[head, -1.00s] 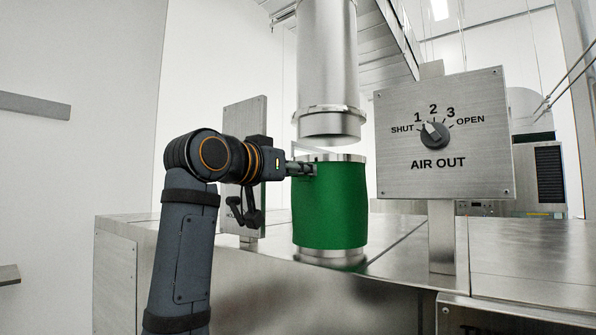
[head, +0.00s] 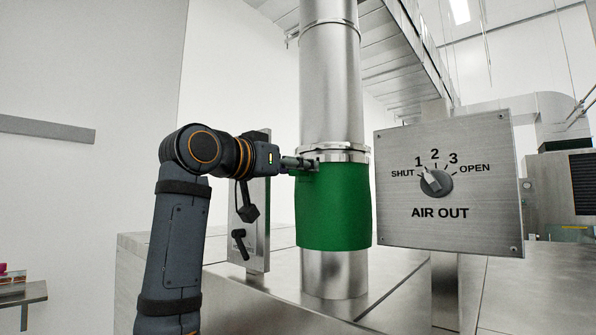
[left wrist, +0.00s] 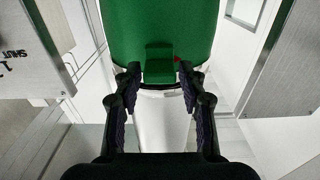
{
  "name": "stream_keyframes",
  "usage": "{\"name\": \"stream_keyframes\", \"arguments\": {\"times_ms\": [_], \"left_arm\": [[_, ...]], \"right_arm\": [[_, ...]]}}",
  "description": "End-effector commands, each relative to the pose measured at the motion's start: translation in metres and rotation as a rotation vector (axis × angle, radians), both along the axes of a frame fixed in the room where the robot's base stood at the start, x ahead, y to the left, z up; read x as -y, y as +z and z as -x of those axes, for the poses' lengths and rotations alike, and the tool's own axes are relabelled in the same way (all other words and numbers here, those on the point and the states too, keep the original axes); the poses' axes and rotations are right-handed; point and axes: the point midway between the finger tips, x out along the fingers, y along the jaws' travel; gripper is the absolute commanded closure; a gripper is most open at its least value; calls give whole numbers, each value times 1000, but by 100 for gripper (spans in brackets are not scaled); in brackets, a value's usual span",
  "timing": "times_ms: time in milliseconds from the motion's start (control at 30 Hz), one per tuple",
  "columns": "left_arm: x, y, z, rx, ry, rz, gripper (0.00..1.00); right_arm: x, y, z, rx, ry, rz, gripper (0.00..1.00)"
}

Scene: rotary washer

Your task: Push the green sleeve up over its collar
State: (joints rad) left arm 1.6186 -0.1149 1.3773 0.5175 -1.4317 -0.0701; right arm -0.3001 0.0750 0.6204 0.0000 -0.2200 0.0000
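The green sleeve (head: 334,215) is upright around the vertical steel pipe in the head view. Its top edge meets the flanged steel collar (head: 333,149) of the upper pipe, with no visible gap. I cannot tell how far it overlaps the collar. Bare lower pipe (head: 333,272) shows beneath the sleeve. My left gripper (head: 312,164) is at the sleeve's upper left edge. My right gripper is not in view.
An AIR OUT dial panel (head: 448,225) stands close to the right of the sleeve. A second, narrow panel (head: 258,245) with a black lever stands behind my left arm. The steel top (head: 385,285) around the pipe is mostly clear.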

Motion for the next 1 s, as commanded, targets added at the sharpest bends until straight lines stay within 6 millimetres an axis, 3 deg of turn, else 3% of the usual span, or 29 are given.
{"name": "stream_keyframes", "arguments": {"times_ms": [367,467,800,1000], "left_arm": [[-2,-3,1,-7,-1,-2,49],[-11,-3,12,-5,1,-1,49],[-57,-2,77,-3,3,-3,49],[-69,-3,95,-5,0,-2,49]], "right_arm": [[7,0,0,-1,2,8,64],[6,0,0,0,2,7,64],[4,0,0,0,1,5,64],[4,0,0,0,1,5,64]]}}
